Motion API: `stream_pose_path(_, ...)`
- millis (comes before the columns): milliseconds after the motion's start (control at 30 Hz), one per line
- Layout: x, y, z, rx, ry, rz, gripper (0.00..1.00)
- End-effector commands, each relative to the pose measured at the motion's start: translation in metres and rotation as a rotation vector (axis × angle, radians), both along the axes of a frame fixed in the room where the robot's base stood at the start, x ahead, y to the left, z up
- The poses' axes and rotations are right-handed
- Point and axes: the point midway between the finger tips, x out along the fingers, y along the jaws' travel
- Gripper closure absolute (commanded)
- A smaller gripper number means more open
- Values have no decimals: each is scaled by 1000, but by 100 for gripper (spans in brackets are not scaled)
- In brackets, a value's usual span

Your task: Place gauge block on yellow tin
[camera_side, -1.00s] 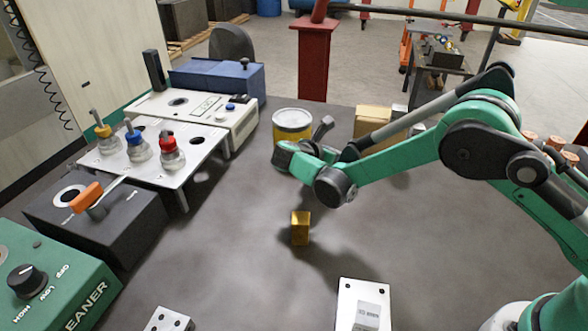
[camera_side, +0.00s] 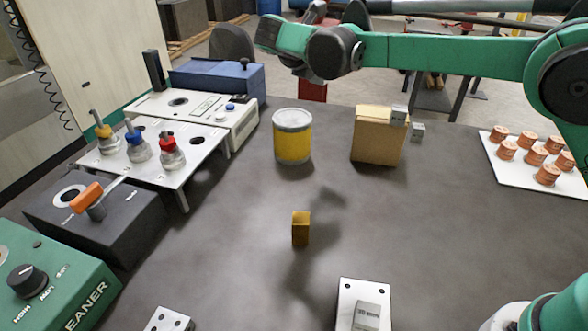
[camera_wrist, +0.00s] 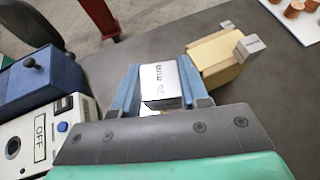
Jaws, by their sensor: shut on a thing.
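A silver gauge block (camera_wrist: 163,84) with printed markings sits between the two blue fingers of my gripper (camera_wrist: 160,72) in the wrist view. My gripper is shut on it. In the side view, the wrist end of my arm is raised high at the top, above and behind the yellow tin; the fingers and held block cannot be made out there. The yellow tin (camera_side: 292,138) stands upright on the table with a grey lid, and nothing rests on it. I cannot make out the tin in the wrist view.
A tan block (camera_side: 377,137) stands right of the tin with small metal blocks (camera_side: 417,131) by it. A brass block (camera_side: 300,229) stands mid-table. A white plate (camera_side: 493,150) holds copper pieces. A beige device (camera_side: 237,128) and a knob panel (camera_side: 190,164) are left.

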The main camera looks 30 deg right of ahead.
Motion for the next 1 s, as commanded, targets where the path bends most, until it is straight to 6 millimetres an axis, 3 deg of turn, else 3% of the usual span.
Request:
stream_pose_path(100, 30, 15, -6, -1, -3, 125, 100)
stream_pose_path(300, 54, 29, -22, -7, -8, 242, 100)
stream_pose_path(733, 55, 30, -84, -7, -9, 250, 100)
stream_pose_path(1000, 55, 30, -91, -8, -8, 249, 100)
